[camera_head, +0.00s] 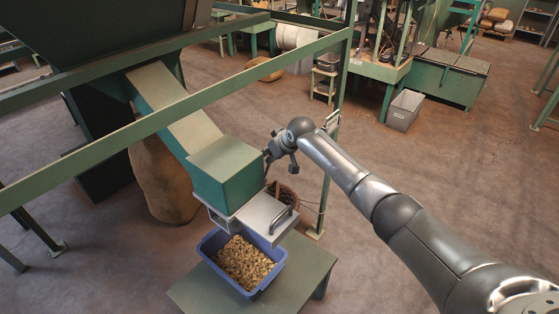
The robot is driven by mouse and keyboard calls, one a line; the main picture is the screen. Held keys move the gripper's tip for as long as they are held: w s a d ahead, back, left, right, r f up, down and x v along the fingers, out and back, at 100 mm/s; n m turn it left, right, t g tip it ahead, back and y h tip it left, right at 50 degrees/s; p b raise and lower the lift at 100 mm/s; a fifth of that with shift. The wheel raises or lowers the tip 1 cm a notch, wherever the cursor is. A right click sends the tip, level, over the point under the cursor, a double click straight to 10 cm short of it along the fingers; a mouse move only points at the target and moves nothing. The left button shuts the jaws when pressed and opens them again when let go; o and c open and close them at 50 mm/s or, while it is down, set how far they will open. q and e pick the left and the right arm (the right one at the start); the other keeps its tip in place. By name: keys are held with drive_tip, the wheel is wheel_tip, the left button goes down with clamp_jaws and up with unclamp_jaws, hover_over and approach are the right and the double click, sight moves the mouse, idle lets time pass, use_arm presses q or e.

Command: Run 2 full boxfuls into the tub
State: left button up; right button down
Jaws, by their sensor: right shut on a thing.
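A green metal box (225,175) sits at the lower end of the sloping chute (172,105). Below it, a pale flat slide plate (258,212) with a dark handle (282,220) sticks out to the right. The blue tub (275,256) stands under the box and holds a heap of brown nuts (243,262). My right gripper (269,158) is at the upper right edge of the box, shut on a part there. That part is mostly hidden by the fingers and the box, so I cannot tell its shape. My left gripper is not in view.
The tub stands on a low green table (200,292). The floor to the right is clear around a grey bin (404,110).

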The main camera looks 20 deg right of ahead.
drive_tip(key=shift+w+a+r, duration=0.4)
drive_tip(key=shift+w, duration=0.25)
drive_tip(key=c, duration=1.1)
unclamp_jaws()
drive_tip(key=shift+f, duration=0.1)
drive_tip(key=shift+s, duration=0.1)
drive_tip(key=v, duration=1.1)
drive_tip(key=shift+s+r, duration=0.25)
drive_tip(key=shift+s, duration=0.05)
drive_tip(key=shift+d, duration=0.1)
